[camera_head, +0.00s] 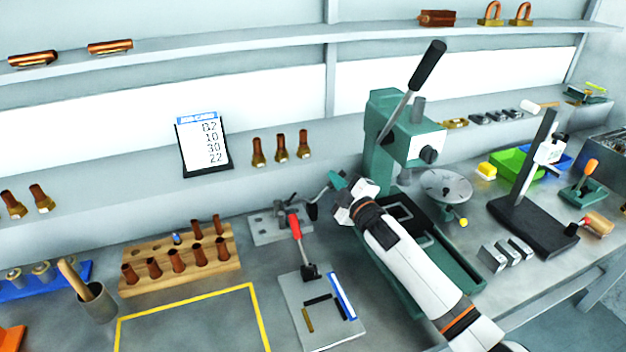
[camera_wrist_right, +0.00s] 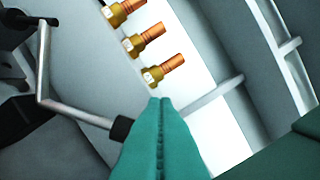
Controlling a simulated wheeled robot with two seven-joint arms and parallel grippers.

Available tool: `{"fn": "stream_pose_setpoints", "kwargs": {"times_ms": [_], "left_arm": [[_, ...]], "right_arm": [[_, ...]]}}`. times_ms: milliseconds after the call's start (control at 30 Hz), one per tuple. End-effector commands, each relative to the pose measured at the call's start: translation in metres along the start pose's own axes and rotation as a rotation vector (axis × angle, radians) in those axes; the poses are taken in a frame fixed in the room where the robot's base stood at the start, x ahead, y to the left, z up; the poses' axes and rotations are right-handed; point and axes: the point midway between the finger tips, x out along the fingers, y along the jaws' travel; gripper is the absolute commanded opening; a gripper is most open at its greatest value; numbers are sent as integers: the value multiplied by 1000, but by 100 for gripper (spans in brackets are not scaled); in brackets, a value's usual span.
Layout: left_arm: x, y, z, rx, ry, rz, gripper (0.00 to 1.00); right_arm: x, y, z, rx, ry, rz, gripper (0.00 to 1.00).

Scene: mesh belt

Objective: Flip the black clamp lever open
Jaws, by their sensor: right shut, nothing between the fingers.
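The black clamp lever (camera_head: 313,210) stands at the right end of a grey metal plate (camera_head: 265,232) at the back of the bench, behind the red-handled clamp. In the right wrist view a bent metal rod with a black tip (camera_wrist_right: 122,128) belongs to a black clamp body at the left. My right gripper (camera_head: 336,180) has teal fingers, shut and empty, close beside the clamp on its right. In the right wrist view the fingers (camera_wrist_right: 160,102) are pressed together, and the rod's black tip appears at their left edge; I cannot tell whether they touch. My left gripper is not in view.
A green press (camera_head: 385,130) stands right behind my right arm. A red-handled clamp (camera_head: 296,228) stands on a plate in front. A wooden rack (camera_head: 180,262) holds copper parts at the left. Copper fittings (camera_head: 281,148) stand on the ledge behind. The yellow-outlined area is clear.

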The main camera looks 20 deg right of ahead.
Motion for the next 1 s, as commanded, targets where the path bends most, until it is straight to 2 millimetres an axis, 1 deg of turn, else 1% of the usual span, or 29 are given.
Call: {"fn": "stream_pose_setpoints", "kwargs": {"times_ms": [100,300,1000], "left_arm": [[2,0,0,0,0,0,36],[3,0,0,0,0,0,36],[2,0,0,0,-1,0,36]], "right_arm": [[-1,2,-7,-2,1,1,0],[-2,3,-13,-2,1,1,0],[-2,2,-16,-2,4,2,0]]}}
